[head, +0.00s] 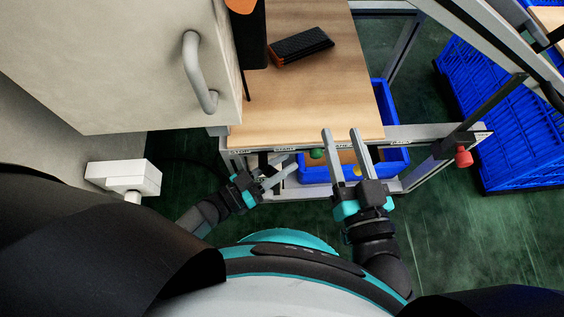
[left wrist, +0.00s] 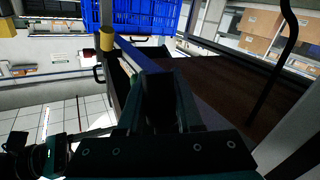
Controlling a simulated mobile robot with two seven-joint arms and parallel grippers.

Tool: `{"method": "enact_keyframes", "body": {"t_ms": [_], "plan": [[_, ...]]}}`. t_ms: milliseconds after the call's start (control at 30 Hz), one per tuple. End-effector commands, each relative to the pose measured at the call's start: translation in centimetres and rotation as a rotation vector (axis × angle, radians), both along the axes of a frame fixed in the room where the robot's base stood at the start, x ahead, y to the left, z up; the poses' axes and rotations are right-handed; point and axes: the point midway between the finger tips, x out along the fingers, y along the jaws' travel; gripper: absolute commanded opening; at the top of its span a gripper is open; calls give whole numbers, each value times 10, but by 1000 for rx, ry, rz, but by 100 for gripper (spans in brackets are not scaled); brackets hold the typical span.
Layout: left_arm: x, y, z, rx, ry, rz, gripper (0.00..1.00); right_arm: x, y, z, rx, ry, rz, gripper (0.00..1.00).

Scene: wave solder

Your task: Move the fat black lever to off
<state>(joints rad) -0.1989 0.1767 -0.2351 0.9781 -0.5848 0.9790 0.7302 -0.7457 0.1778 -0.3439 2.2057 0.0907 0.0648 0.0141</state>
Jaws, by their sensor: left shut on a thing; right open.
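The fat black lever (head: 263,160) shows as a small dark piece under the labelled front edge of the wooden table, mostly hidden by my left gripper. My left gripper (head: 284,166) is at that edge, its fingers pointing right, shut on what looks like the lever. In the left wrist view a dark block (left wrist: 160,98) sits between the fingers; its outline is hard to make out. The lever's exact position is hidden. My right gripper (head: 341,132) is open and empty, over the table's front edge to the right of the left one.
The wooden table (head: 345,100) carries a black and orange box (head: 300,46). Under its edge are a green knob (head: 318,154) and a blue bin (head: 398,158). A red knob (head: 463,157) is at right. A cabinet door with a grey handle (head: 197,75) hangs at left. Blue crates (head: 515,145) stand far right.

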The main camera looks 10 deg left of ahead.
Motion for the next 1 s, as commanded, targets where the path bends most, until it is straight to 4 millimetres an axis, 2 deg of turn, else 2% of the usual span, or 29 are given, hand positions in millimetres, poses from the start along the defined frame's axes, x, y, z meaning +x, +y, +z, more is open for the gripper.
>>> {"method": "enact_keyframes", "body": {"t_ms": [300, 567, 767, 1000], "plan": [[-1, 1, 0, 16, 4, 0, 0, 3, -2, 0, -23, 33, 3, 50], [-1, 4, -1, 71, 21, 0, 0, 11, -11, -9, -114, 167, 8, 50], [-2, 6, -3, 135, 39, -1, 0, 12, -26, -20, -213, 326, 6, 50], [-3, 9, -6, 213, 62, -1, 0, 4, -51, -28, -323, 534, -10, 50]]}}
